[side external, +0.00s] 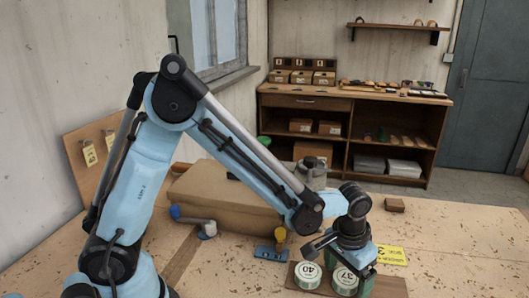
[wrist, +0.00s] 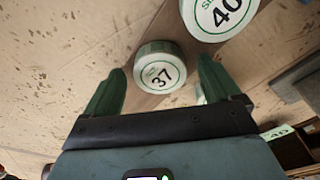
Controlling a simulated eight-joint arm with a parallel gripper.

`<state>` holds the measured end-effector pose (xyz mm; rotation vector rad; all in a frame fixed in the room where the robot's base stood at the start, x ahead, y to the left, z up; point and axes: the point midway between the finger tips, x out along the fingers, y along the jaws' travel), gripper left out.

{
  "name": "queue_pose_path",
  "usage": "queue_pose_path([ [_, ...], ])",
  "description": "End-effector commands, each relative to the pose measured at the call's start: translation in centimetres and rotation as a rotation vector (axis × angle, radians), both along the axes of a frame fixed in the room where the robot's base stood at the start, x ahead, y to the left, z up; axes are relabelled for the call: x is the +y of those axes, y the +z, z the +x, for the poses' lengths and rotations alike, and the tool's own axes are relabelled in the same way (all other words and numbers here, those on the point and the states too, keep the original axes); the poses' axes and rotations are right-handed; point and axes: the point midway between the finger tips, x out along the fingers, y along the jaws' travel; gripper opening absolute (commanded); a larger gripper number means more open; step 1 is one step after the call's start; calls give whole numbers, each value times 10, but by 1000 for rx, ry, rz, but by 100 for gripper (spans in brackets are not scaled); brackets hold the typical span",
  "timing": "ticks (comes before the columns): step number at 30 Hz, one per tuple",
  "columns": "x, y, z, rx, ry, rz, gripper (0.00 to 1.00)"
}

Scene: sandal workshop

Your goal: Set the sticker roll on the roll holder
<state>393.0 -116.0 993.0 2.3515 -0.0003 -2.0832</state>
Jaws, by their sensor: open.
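A white sticker roll marked 37 (wrist: 160,72) with a green rim lies flat, face up, between and just beyond the fingertips in the wrist view. It also shows below my gripper in the side view (side external: 344,281). My gripper (wrist: 161,67) is open, its green fingers on either side of this roll with gaps; in the side view my gripper (side external: 350,268) points down over it. A second roll marked 40 (wrist: 222,14) lies beside it, also in the side view (side external: 307,274). I cannot pick out the roll holder for certain.
The rolls rest on a brown board (side external: 390,288) on the speckled worktable (side external: 450,262).

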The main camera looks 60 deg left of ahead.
Motion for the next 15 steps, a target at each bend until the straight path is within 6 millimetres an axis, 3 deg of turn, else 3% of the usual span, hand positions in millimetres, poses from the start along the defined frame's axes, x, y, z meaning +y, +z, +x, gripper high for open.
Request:
queue_pose_path([
  [3, 0, 0, 0, 0, 0, 0, 90],
  [15, 0, 0, 0, 0, 0, 0, 29],
])
